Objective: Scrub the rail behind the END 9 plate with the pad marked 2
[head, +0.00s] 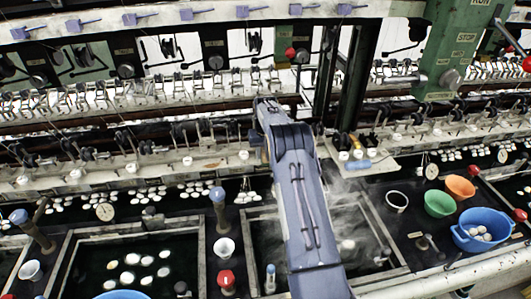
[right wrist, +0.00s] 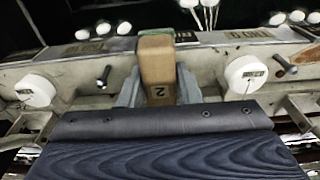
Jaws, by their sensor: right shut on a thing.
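In the right wrist view a brown block-shaped pad (right wrist: 157,62) marked 2, with a green layer at its far end, stands between the two grey fingers of my right gripper (right wrist: 158,88). The gripper is shut on it. The green end is at or just over a pale rail (right wrist: 210,50); I cannot tell whether it touches. Small label plates (right wrist: 248,35) sit on the rail on both sides of the pad, too blurred to read. In the head view my right arm reaches up to the machine, its gripper (head: 267,106) mostly hidden by the arm. The pad does not show there. My left gripper is not in view.
White round knobs (right wrist: 244,75) flank the pad. Rows of small fittings line the machine behind my arm. Dark basins (head: 135,262) with white cocoons lie in front. Green (head: 439,204), orange (head: 460,187) and blue (head: 482,230) bowls stand at the right.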

